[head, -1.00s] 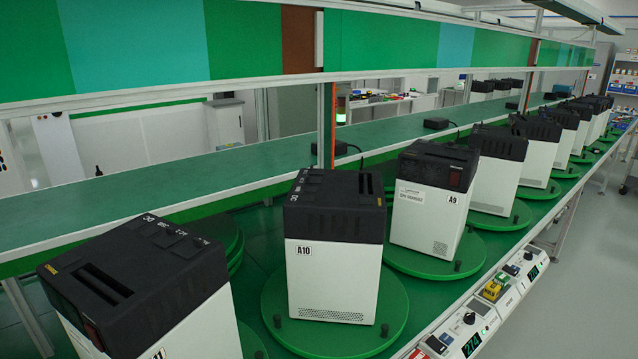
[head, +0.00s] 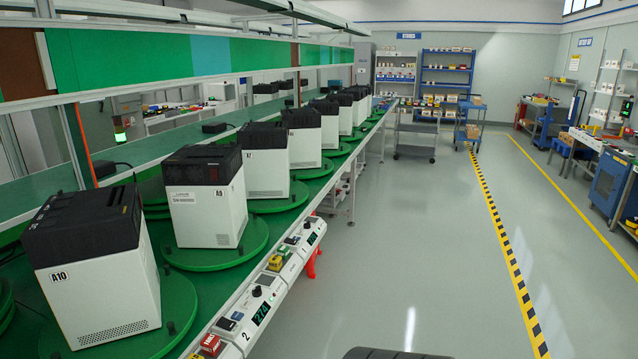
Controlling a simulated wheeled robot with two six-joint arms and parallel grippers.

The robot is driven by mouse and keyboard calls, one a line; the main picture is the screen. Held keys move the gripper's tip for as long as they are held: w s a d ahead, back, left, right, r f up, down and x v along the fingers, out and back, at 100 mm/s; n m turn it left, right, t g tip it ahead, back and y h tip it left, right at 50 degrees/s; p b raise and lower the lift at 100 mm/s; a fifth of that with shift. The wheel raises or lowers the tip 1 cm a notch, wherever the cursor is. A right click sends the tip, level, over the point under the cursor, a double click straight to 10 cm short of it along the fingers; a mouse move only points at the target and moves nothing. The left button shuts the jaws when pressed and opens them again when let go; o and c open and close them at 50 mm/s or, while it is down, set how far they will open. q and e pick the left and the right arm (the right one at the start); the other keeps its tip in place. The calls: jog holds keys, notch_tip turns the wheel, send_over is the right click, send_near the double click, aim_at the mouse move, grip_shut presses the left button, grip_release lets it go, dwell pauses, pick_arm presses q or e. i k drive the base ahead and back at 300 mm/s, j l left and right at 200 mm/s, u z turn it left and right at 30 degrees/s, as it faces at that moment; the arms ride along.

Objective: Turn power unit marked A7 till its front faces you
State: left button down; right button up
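The row of black-topped white power units stands on green round turntables along the line on the left. The third unit from the front (head: 266,172) carries a small label that seems to read A7, though it is small at this distance. It stands upright on its green turntable (head: 291,202). Neither of my grippers is in view.
Units A10 (head: 100,295) and A9 (head: 203,213) stand nearer; several more recede behind. A control rail (head: 262,300) edges the line. The grey aisle floor (head: 400,240) is clear beside it, with a striped floor line (head: 500,250) farther right. A grey cart (head: 416,135) stands far ahead.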

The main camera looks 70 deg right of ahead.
aim_at(298, 190)
jog(key=l+z, duration=0.15)
jog(key=z, duration=1.55)
